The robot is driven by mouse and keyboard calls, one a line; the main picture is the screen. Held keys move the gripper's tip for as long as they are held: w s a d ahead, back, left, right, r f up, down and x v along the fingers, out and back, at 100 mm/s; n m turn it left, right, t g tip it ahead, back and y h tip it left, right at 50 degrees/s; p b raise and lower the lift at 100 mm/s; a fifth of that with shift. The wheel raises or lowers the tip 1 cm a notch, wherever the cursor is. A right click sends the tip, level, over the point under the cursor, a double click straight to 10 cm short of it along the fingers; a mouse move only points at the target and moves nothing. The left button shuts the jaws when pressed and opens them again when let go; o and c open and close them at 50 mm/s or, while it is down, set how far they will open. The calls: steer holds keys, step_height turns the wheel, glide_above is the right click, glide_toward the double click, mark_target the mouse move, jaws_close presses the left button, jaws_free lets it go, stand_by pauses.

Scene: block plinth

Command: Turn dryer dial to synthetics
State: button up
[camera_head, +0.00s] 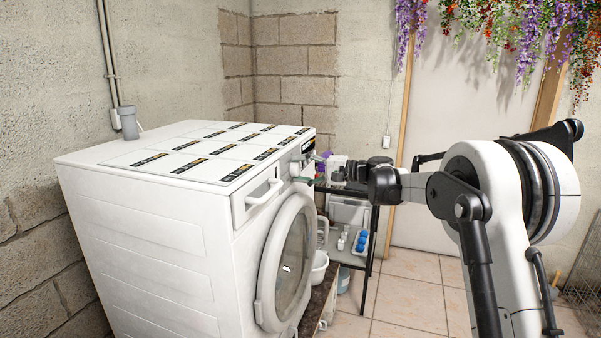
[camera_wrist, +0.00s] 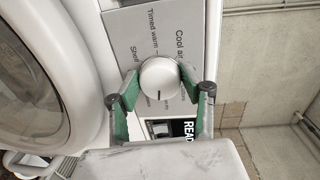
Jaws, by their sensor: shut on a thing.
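The dryer (camera_head: 150,220) is a white front-loader at the left in the head view, with a round glass door. Its dial (camera_wrist: 160,78) is a round white knob with a dark pointer line in the wrist view. The line points toward the bottom of that picture. Printed words, including "Timed warm", stand on the grey panel (camera_wrist: 135,38) around it; no "synthetics" label can be read. My gripper (camera_wrist: 160,88) has its green-padded fingers on both sides of the dial, shut on it. In the head view my gripper (camera_head: 312,172) is small at the dryer's front panel.
A drawer handle (camera_head: 263,192) juts from the dryer front beside the panel. The round door (camera_head: 287,262) is below. A dark-framed rack (camera_head: 372,235) with bottles stands behind my arm. Tiled floor is open at the right.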

steer(key=m+b, duration=0.1)
steer(key=m, duration=0.5)
steer(key=shift+y, duration=0.3)
steer(key=shift+r, duration=0.1)
stand_by(0.4)
steer(key=o, duration=1.2)
steer(key=shift+c, duration=0.2)
steer(key=shift+d, duration=0.1)
steer(key=v, duration=1.2)
steer(key=shift+w, duration=0.2)
steer(key=shift+r, duration=0.1)
